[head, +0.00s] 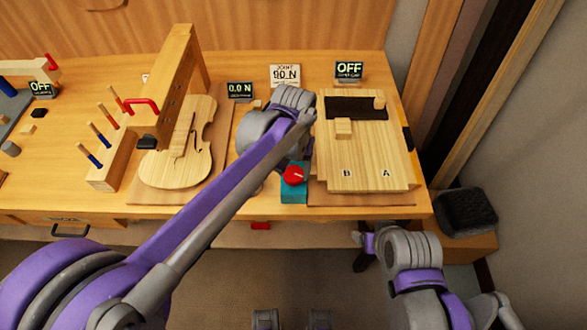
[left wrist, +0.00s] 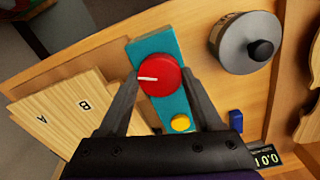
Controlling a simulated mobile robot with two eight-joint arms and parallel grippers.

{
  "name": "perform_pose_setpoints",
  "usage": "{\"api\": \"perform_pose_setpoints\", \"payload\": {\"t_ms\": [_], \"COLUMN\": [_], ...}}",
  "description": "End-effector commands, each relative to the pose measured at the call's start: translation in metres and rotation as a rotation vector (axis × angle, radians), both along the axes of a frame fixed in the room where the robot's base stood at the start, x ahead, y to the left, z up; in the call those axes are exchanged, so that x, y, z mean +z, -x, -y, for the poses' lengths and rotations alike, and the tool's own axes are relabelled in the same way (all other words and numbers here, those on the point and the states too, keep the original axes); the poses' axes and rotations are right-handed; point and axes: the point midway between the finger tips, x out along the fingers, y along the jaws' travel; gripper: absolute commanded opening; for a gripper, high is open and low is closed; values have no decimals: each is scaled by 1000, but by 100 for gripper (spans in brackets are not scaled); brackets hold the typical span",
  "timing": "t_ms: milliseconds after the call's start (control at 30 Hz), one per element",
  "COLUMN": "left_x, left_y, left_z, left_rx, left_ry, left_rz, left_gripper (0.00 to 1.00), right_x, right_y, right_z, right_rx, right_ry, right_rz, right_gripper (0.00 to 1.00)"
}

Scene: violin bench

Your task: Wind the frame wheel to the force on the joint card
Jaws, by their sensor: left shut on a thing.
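My left gripper (left wrist: 163,95) is shut on the red knob (left wrist: 160,76) of a teal box (left wrist: 151,49); one finger is on each side. The knob has a white pointer line, and a yellow button (left wrist: 181,123) sits below it. In the head view the red knob (head: 293,174) shows beside my left gripper (head: 303,155). A grey wheel with a black handle (left wrist: 245,45) lies apart from the gripper; my left arm seems to hide it in the head view. The joint card (head: 285,76) appears to read 90 N. The force display (head: 240,91) reads 0.0 N. My right gripper (head: 364,247) is low, off the bench.
A violin body (head: 181,160) lies beneath a wooden frame (head: 170,85) on the left. A wooden board (head: 365,165) marked B and A lies on the right. A display reading OFF (head: 349,71) stands behind it. Pegs with coloured handles (head: 104,133) stand left of the violin.

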Motion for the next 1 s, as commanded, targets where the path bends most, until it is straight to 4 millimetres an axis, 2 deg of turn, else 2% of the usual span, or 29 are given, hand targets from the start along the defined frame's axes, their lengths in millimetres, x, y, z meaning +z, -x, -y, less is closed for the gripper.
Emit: {"api": "perform_pose_setpoints", "payload": {"t_ms": [200, 533, 567, 600, 700, 733, 1000], "left_x": [0, 0, 0, 0, 0, 0, 1], "left_y": [0, 0, 0, 0, 0, 0, 0], "left_z": [0, 0, 0, 0, 0, 0, 0], "left_rx": [-185, -210, -210, -210, -210, -209, -209], "left_ry": [0, 0, 0, 0, 0, 0, 0], "left_rz": [0, 0, 0, 0, 0, 0, 0], "left_gripper": [10, 10, 68, 75, 93, 96, 96], "right_x": [-2, -2, -2, -2, -2, -2, -2], "right_y": [1, 1, 1, 1, 1, 1, 1], "right_z": [0, 0, 0, 0, 0, 0, 0], "right_rx": [0, 0, 0, 0, 0, 0, 0], "right_ry": [0, 0, 0, 0, 0, 0, 0], "right_rz": [-1, -1, -1, -1, -1, -1, -1], "right_gripper": [72, 72, 72, 72, 72, 72, 72]}}
